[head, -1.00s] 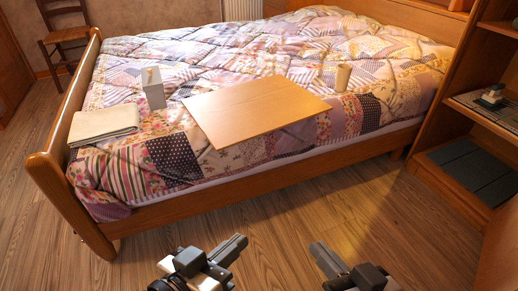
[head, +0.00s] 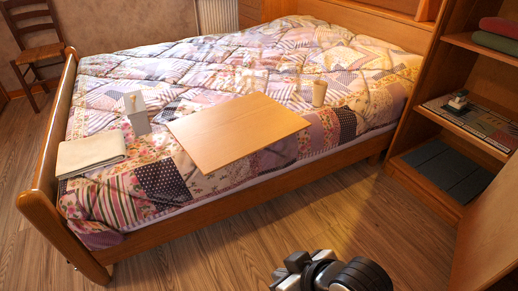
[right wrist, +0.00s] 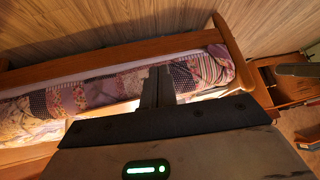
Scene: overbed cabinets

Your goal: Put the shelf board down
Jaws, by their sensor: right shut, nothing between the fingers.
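The shelf board (head: 238,132) is a flat, light wooden panel. It lies on the patchwork quilt near the bed's front edge, with its near corner close to that edge. No gripper touches it. My right gripper (head: 290,266) is low in the head view, in front of the bed and apart from the board. In the right wrist view its dark fingers (right wrist: 158,87) are together with nothing between them. My left gripper is out of view.
An open wooden cabinet (head: 462,125) with shelves is at the right. A chair (head: 36,52) stands back left. The floor before the bed is clear.

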